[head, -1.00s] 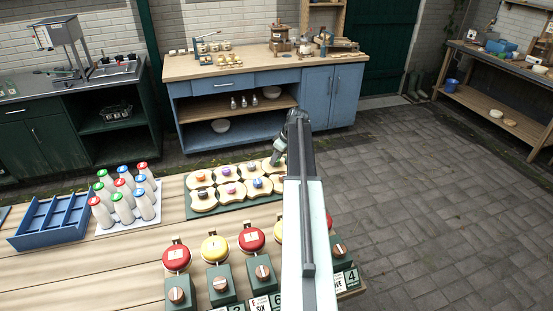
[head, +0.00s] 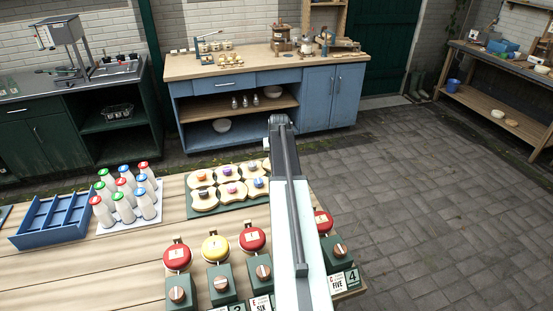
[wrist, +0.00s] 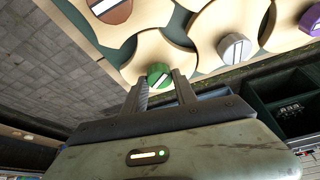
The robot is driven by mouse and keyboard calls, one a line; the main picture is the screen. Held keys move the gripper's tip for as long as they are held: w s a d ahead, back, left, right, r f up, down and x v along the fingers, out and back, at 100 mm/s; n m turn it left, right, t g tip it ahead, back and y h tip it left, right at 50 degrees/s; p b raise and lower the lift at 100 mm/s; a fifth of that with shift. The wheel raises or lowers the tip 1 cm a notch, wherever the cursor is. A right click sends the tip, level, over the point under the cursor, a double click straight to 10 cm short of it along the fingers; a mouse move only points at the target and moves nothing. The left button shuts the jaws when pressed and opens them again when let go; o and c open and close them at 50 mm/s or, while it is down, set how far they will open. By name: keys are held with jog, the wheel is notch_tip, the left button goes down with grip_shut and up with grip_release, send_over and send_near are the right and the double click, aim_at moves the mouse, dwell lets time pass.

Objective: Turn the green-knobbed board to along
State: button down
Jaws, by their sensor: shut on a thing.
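In the wrist view the green knob (wrist: 160,76), with a white mark on its top, sits between the two fingers of my gripper (wrist: 160,85). The fingers are shut on it. Its pale wooden board (wrist: 150,45) spreads out beyond the fingers, with curved edges fitting against neighbouring boards. In the head view my arm covers the green-knobbed board and my gripper's fingers, at the right end of the dark green tray (head: 204,210).
Boards with grey (wrist: 234,48), brown (wrist: 108,8) and purple (wrist: 311,20) knobs lie close by. White bottles (head: 126,192) with coloured caps and a blue crate (head: 60,218) stand to the left. Red and yellow round-topped devices (head: 216,248) line the front. Paving lies right of the table.

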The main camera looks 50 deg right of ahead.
jog(key=m+g, duration=0.1)
jog(key=m, duration=0.2)
jog(key=m+g+h, duration=0.1)
jog(key=m, duration=0.2)
jog(key=shift+w+a+m, duration=0.2)
jog(key=shift+m, duration=0.1)
dwell(0.3)
jog(key=c, duration=1)
grip_release()
jog(key=w+p+v, duration=0.1)
jog(key=p+v, duration=0.6)
jog(key=shift+s+a+r, duration=0.2)
jog(key=shift+s+r, duration=0.15)
jog(key=shift+s, duration=0.05)
